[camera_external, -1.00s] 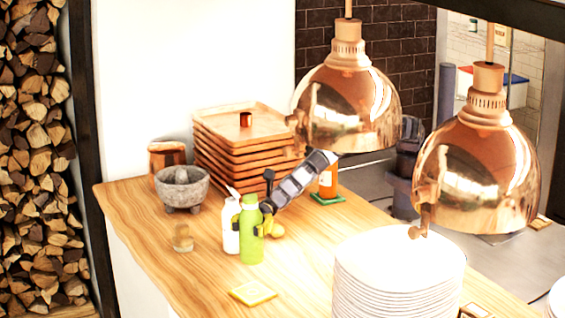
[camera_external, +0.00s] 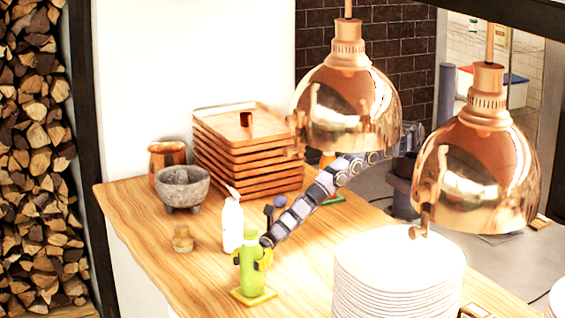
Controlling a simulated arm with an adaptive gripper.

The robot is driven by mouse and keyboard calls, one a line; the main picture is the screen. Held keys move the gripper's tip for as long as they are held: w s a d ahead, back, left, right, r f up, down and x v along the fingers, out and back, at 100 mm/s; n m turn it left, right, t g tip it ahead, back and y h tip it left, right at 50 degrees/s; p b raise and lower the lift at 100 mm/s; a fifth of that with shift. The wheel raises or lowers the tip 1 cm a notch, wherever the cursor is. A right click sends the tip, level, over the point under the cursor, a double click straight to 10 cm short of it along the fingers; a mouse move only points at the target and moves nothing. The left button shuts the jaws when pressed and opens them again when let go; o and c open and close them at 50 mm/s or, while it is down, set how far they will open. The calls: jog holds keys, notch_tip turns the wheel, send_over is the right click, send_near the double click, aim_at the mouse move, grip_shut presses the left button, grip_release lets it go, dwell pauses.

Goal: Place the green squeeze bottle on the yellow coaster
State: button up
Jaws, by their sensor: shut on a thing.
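The green squeeze bottle (camera_external: 250,275) stands upright over the yellow coaster (camera_external: 268,296) near the front edge of the counter. Its base appears to be on the coaster or just above it; I cannot tell if they touch. My gripper (camera_external: 254,257) is shut on the upper part of the bottle, with the arm reaching in from the upper right. The bottle hides the middle of the coaster.
A white bottle (camera_external: 232,224) stands just behind the green one. A small wooden object (camera_external: 183,239), a stone mortar (camera_external: 182,188) and stacked wooden trays (camera_external: 240,160) are farther back. Stacked plates (camera_external: 395,265) stand right, under copper lamps (camera_external: 350,105). The counter's left front is clear.

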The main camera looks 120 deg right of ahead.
jog(key=o, duration=1.3)
jog(key=shift+f, duration=0.1)
jog(key=shift+r, duration=0.2)
jog(key=shift+s+d, duration=0.25)
jog(key=shift+d, duration=0.05)
jog(key=v, duration=1.1)
jog(key=shift+s, duration=0.15)
